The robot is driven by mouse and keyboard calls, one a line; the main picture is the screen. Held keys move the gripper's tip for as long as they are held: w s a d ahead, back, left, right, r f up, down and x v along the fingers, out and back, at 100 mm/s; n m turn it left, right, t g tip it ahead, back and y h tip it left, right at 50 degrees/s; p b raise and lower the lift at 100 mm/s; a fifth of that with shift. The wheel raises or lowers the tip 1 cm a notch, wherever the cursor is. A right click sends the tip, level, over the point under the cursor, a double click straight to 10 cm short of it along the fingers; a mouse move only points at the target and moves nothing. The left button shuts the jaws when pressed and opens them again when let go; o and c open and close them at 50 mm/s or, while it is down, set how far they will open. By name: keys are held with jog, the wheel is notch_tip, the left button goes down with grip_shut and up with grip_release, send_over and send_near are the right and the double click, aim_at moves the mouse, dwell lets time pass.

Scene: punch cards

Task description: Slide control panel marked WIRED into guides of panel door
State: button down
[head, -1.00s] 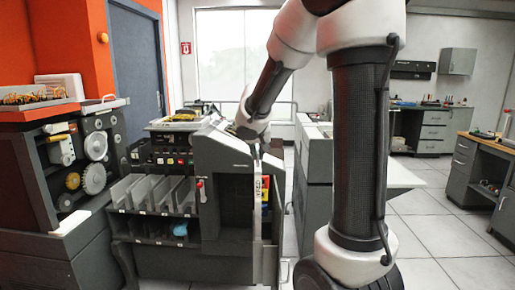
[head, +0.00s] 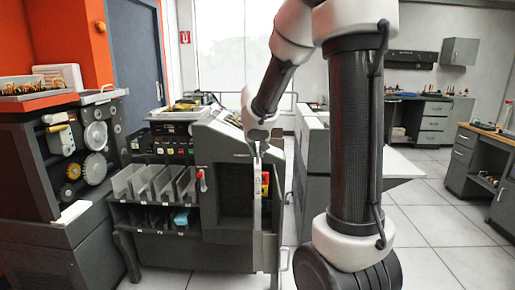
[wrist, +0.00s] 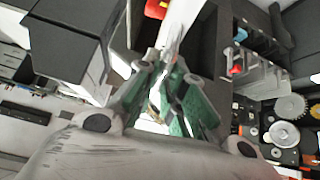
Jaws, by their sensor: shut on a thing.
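My gripper (head: 257,141) is at the top of a narrow, light upright panel (head: 257,195) at the right front of the dark grey cabinet. It is shut on this panel. The panel stands nearly edge-on in the head view, and its marking is too small to read now. In the wrist view my gripper's green-lined fingers (wrist: 171,62) close together towards a thin grey-white edge. The cabinet's dark front (head: 236,190) stands just left of the panel. I cannot make out the guides, or whether the panel is in them.
A rack of grey card bins (head: 155,186) stands left of the cabinet. A red-handled lever (head: 202,181) is on the cabinet's left front. Red and yellow parts (head: 265,184) show right of the panel. A geared machine (head: 75,165) stands far left. Open floor (head: 440,230) lies right.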

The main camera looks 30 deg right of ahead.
aim_at(257, 161)
jog(key=shift+f, duration=3.25)
jog(key=shift+f, duration=3.5)
jog(key=shift+w+f, duration=0.1)
jog(key=shift+f, duration=0.05)
jog(key=shift+f, duration=1.2)
jog(key=c, duration=1.4)
grip_release()
jog(key=shift+c, duration=0.2)
